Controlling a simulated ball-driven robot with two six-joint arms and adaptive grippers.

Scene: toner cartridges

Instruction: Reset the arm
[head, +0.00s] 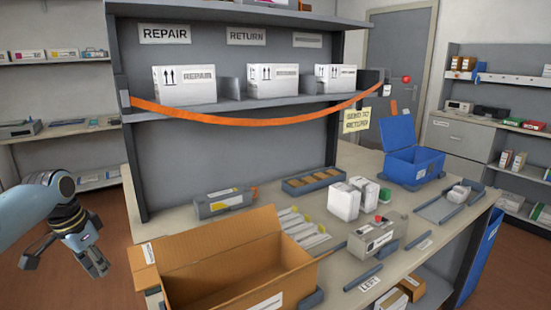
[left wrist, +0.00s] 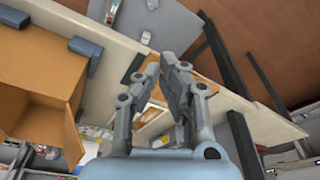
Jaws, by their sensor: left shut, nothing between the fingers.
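My left gripper (head: 97,264) hangs at the lower left of the head view, beyond the left end of the workbench and left of the open cardboard box (head: 225,262). It points downward and is clear of everything there. In the left wrist view my left gripper (left wrist: 159,66) has its two fingers together with nothing between them. The cardboard box (left wrist: 35,70) shows at the left of that view. A grey toner cartridge (head: 222,203) lies on the workbench behind the box. My right gripper is not in view.
The workbench (head: 345,228) carries a blue bin (head: 412,165) with its lid up, white containers (head: 344,201), a grey device (head: 374,238) and a shallow blue tray (head: 313,181). An orange strap (head: 250,121) sags across the shelf. Open floor lies around my left gripper.

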